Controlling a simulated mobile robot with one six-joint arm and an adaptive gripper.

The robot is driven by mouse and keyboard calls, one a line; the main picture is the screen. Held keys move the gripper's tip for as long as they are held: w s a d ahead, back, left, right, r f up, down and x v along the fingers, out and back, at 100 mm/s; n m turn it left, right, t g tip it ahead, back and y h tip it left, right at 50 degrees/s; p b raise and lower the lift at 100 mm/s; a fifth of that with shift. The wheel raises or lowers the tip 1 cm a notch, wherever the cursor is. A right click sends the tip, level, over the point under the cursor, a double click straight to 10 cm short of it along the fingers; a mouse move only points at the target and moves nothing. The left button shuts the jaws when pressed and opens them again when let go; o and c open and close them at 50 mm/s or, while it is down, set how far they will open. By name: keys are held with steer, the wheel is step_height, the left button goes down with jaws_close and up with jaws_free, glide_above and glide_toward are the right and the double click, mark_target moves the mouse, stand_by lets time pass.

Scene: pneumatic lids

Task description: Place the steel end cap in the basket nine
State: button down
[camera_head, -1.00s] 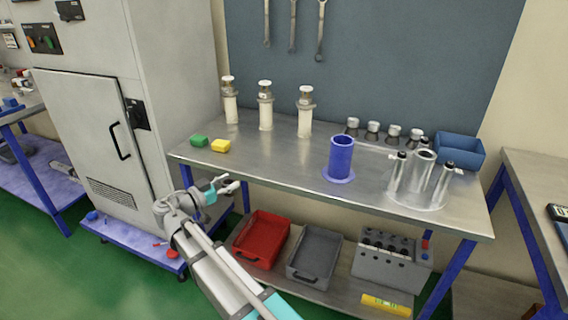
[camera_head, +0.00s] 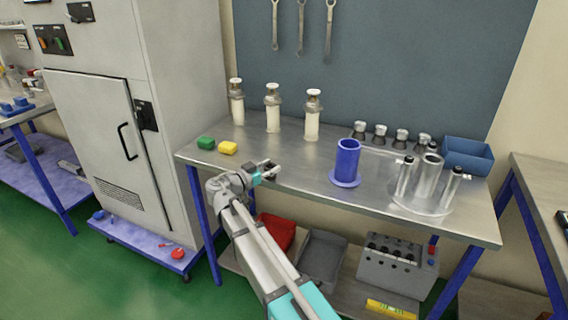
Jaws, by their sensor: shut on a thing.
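My gripper (camera_head: 271,168) is over the front left part of the steel workbench. Its jaws are shut on a small dark-grey metallic piece that looks like the steel end cap, largely hidden by the fingers. Several other steel-topped pieces (camera_head: 380,134) stand in a row at the back right of the bench. No number nine is readable on any container. A blue bin (camera_head: 467,157) sits at the bench's back right corner. A red tray (camera_head: 278,230) and a grey tray (camera_head: 322,258) are on the shelf below, partly hidden by the bench and my arm.
Three white cylinders with steel tops (camera_head: 273,108) stand at the back. A blue flanged tube (camera_head: 346,163) and a clear-and-steel assembly (camera_head: 429,186) stand to the right. Bare bench (camera_head: 305,170) lies between.

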mark_target(275, 165)
steer(key=shift+w+d, duration=0.35)
steer(key=x, duration=0.3)
steer(key=shift+w+d, duration=0.2)
steer(key=shift+w+d+f, duration=0.1)
steer(key=shift+d+f, duration=0.05)
steer(key=shift+f, duration=0.1)
steer(key=shift+f+b, duration=0.1)
steer(key=shift+b, duration=0.2)
steer(key=shift+f, duration=0.1)
steer(key=shift+c, duration=0.8)
jaws_free()
